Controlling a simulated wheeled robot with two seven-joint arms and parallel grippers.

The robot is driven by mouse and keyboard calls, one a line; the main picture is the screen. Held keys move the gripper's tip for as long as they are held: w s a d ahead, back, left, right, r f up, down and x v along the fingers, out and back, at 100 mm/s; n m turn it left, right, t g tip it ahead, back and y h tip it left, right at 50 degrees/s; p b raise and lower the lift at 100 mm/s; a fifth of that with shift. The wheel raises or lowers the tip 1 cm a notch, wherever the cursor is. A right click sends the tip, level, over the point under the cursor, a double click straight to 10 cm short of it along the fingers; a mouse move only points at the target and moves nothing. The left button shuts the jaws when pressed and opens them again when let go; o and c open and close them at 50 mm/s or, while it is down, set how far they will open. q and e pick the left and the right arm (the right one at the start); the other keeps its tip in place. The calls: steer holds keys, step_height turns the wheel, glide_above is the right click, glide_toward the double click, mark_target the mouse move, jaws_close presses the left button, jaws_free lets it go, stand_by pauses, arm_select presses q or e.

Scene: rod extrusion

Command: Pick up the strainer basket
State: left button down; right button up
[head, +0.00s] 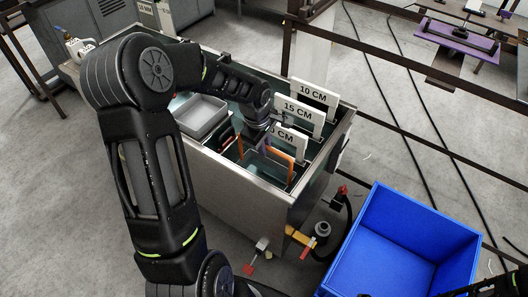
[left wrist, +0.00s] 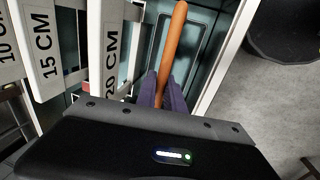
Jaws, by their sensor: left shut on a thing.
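The strainer basket shows by its orange handle (head: 281,154), low inside the metal tank (head: 240,188). My left gripper (head: 264,146) reaches down into the tank and is shut on this handle. In the left wrist view the orange handle (left wrist: 172,42) runs between the purple fingers (left wrist: 165,92). The body of the basket is mostly hidden below the handle, and I cannot tell whether it touches the tank floor. The fingers of my right gripper do not show; only a dark part of my right arm seems to enter at the bottom right corner.
White divider plates marked 10 CM (head: 314,92), 15 CM (head: 297,112) and 20 CM (left wrist: 112,60) stand beside the gripper. A grey tray (head: 203,117) sits in the tank's left part. A blue bin (head: 400,225) and valves (head: 300,238) stand outside.

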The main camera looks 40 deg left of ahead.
arm_select(q)
step_height(320, 180, up, 25)
steer(key=shift+f, duration=0.15)
stand_by(0.6)
